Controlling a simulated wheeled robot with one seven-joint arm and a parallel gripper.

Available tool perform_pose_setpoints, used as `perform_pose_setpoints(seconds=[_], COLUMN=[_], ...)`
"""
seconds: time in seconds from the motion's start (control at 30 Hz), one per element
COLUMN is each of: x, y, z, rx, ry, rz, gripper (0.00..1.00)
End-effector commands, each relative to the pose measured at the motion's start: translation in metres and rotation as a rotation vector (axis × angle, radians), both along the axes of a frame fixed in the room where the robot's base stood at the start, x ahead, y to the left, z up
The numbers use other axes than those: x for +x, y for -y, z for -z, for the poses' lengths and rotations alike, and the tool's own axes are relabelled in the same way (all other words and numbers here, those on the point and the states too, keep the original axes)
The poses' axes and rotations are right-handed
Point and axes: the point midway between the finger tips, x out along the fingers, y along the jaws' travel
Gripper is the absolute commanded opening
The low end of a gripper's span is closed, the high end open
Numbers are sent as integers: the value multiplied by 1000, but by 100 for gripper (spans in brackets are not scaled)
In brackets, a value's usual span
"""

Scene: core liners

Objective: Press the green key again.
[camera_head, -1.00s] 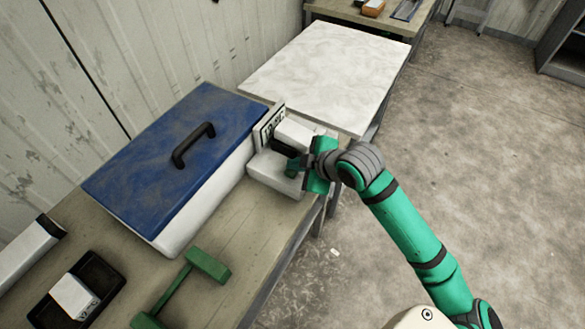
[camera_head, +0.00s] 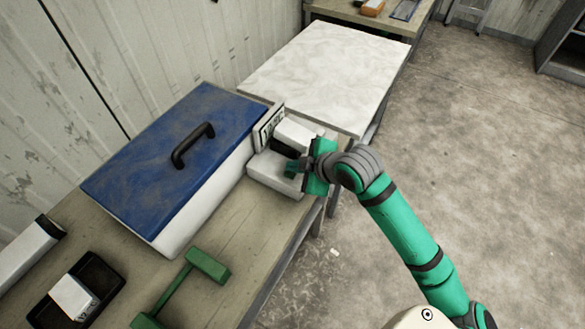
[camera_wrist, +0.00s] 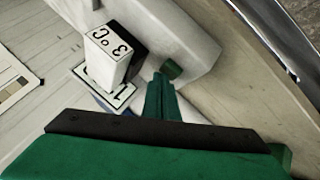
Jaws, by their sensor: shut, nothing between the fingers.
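The green key (camera_wrist: 171,69) is a small dark green block on the pale device's body (camera_wrist: 192,40) in the wrist view. My gripper (camera_wrist: 160,80) is shut and empty, its green fingertips beside the key in that picture; I cannot tell whether they touch it. In the head view my gripper (camera_head: 293,168) hangs over the front part of the pale device (camera_head: 272,174), and the key cannot be told clearly from the fingers. The block reads "3 °C" in the wrist view (camera_wrist: 108,45).
A white box with a blue lid (camera_head: 150,165) and black handle stands left of the device. A green bar-shaped tool (camera_head: 208,265) and a black tray (camera_head: 110,281) with a white block lie nearer. A pale slab (camera_head: 330,75) is behind. The floor at right is open.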

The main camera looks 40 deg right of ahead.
Motion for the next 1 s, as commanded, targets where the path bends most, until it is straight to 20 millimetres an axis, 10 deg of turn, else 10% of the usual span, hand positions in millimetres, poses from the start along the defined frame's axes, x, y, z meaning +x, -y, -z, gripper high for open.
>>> perform_pose_setpoints(seconds=[1.0], x=[0], y=[1], z=[-4], rx=[-2], ry=[0], rz=[0], gripper=[0])
